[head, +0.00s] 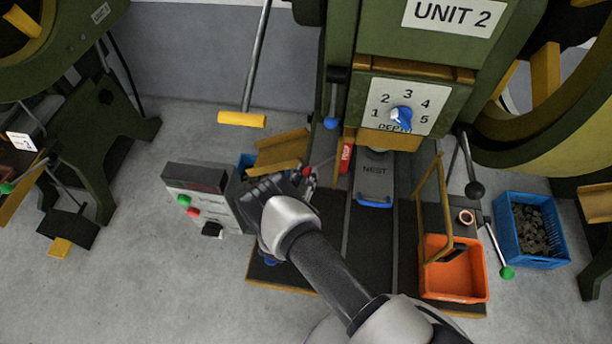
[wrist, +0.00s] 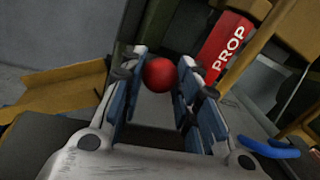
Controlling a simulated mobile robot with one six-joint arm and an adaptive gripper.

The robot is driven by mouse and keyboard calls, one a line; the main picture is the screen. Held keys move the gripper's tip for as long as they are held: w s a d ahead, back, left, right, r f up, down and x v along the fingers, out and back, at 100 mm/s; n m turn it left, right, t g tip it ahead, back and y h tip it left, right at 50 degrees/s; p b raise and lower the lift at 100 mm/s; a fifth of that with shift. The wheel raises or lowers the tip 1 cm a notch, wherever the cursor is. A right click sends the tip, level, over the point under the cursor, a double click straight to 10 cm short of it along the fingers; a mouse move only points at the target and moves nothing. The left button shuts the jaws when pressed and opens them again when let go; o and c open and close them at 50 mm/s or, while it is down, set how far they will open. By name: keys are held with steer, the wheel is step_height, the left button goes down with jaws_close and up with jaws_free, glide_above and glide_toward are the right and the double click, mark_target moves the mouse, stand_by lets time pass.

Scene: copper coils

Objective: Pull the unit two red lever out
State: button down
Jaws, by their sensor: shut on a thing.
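The red lever's round knob (wrist: 159,75) sits between the fingertips of my gripper (wrist: 160,88) in the wrist view, and the fingers are shut on it. In the head view the red knob (head: 306,172) shows small at the tip of my gripper (head: 308,181). A thin rod runs from it toward the press marked UNIT 2 (head: 452,14). Most of the rod is hidden in the wrist view. A red block marked PROP (wrist: 228,48) is just right of the knob; it also shows in the head view (head: 345,157).
A control box (head: 195,180) with buttons stands left of my arm. A yellow chute (head: 280,150) lies behind my gripper. The NEST slide (head: 375,170) with a blue front is to the right. An orange bin (head: 453,285) and a blue crate (head: 505,240) stand further right.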

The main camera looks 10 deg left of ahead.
steer(key=a+b, duration=0.4)
steer(key=a, duration=0.1)
steer(key=shift+s+f, duration=0.1)
steer(key=shift+f, duration=0.1)
steer(key=shift+a+r, duration=0.25)
steer(key=c, duration=1.3)
jaws_free()
steer(key=shift+a, duration=0.15)
steer(key=shift+o, duration=0.5)
steer(key=s, duration=0.4)
steer(key=s+a, duration=0.1)
steer(key=s, duration=0.7)
steer(key=shift+a, duration=0.2)
